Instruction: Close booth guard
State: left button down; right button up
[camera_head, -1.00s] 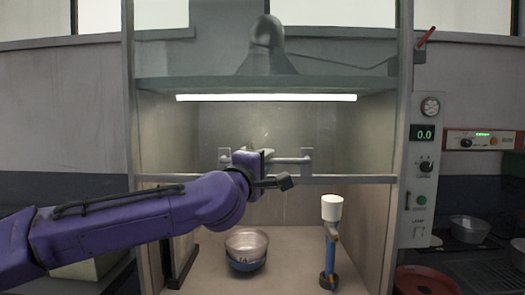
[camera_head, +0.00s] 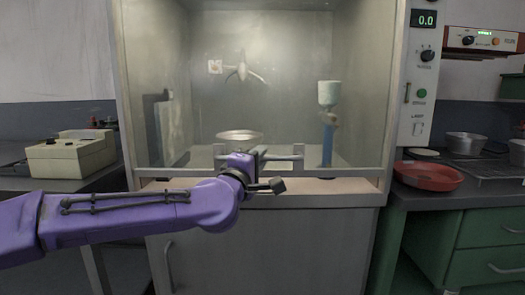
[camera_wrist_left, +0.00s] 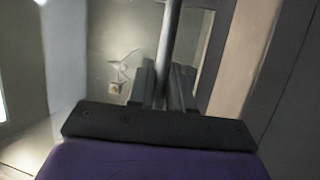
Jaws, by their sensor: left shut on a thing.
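The booth guard (camera_head: 285,115) is a clear pane in the front of the fume booth, lowered to just above the pale sill, with a narrow gap seeming to show under its bottom rail. Its grey horizontal handle (camera_head: 283,153) is low on the pane. My left gripper (camera_head: 257,156) is shut on this handle. In the left wrist view the gripper's fingers (camera_wrist_left: 163,84) close around the handle bar (camera_wrist_left: 169,35). The wrist hides part of the rail and handle. My right gripper is not in view.
Behind the pane are a metal bowl (camera_head: 240,135) and a blue stand with a white top (camera_head: 328,95). A beige device (camera_head: 72,158) is on the left counter. A red dish (camera_head: 428,176) is on the right counter. A cabinet (camera_head: 290,245) fills the space below the sill.

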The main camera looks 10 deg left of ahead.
pick_arm(q)
notch_tip(320, 180, down, 5)
jog(key=shift+r+b, duration=0.2)
jog(key=shift+b, duration=0.9)
jog(key=shift+f, duration=0.2)
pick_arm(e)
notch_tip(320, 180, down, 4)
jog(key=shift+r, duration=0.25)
pick_arm(q)
jog(key=shift+f, duration=0.1)
jog(key=c, duration=1.1)
grip_release()
jog(key=shift+c, duration=0.2)
jog(key=shift+a, duration=0.1)
jog(key=v, duration=1)
jog(key=shift+s, duration=0.3)
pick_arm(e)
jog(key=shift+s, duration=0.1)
